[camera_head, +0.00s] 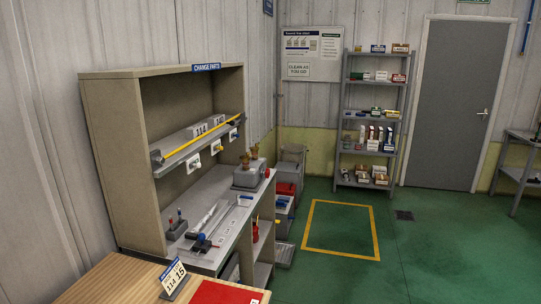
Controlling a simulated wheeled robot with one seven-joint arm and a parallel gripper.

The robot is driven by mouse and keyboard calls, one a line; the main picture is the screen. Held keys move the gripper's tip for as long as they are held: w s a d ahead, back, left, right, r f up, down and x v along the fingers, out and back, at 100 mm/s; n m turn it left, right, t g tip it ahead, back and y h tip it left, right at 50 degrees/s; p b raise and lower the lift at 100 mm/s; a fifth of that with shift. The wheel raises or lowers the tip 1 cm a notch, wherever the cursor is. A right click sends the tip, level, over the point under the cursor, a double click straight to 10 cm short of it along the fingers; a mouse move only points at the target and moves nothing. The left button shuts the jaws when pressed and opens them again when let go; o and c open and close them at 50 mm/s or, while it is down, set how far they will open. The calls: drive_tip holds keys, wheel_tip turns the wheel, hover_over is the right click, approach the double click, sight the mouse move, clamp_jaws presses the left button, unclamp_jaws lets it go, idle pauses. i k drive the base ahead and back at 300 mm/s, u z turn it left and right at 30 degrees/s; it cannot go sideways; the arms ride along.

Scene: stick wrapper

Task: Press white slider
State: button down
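No part of my gripper shows in the head view. I cannot identify a white slider with certainty. The workbench (110,140), labelled "CHANGE PARTS", stands against the left wall.
A wooden table (110,282) with a red mat (215,292) and a number sign (174,277) is at the front. Tools and a grey box (247,179) are on the bench top. A stocked rack (345,120) and a grey door (445,105) stand behind.

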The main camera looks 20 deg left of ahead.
sight(192, 165)
drive_tip(key=u, duration=0.1)
drive_tip(key=i, duration=1.55)
drive_tip(key=u, duration=0.95)
drive_tip(key=i, duration=0.9)
drive_tip(key=u, duration=0.6)
